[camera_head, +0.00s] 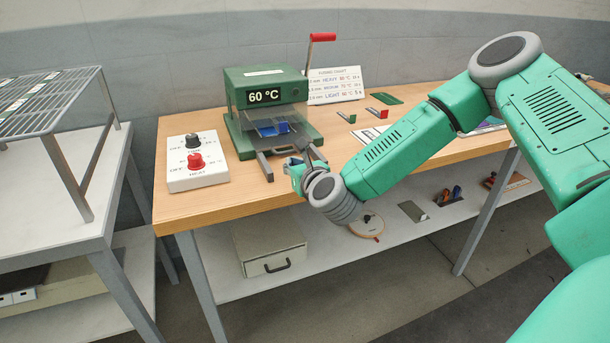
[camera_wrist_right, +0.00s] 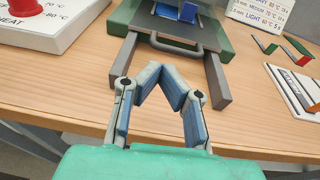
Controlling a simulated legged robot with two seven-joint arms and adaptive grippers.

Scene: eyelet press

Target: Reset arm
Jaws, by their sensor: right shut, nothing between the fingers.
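My right arm (camera_head: 400,150) reaches in from the right over the wooden table. Its gripper (camera_head: 293,163) is at the front of the green press (camera_head: 262,78), near the press's grey rails (camera_head: 264,166). In the right wrist view the gripper's blue-padded fingers (camera_wrist_right: 162,72) come together at the tips, shut with nothing between them. Their tips show just in front of the press's tray handle (camera_wrist_right: 177,46). A blue piece (camera_head: 279,128) lies inside the press, apart from the fingers. My left gripper is not in view.
A control box (camera_head: 200,178) with black and red knobs stands left of the press. A chart card (camera_head: 335,84) and small coloured pieces are to the right. A wire rack (camera_head: 40,105) stands far left.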

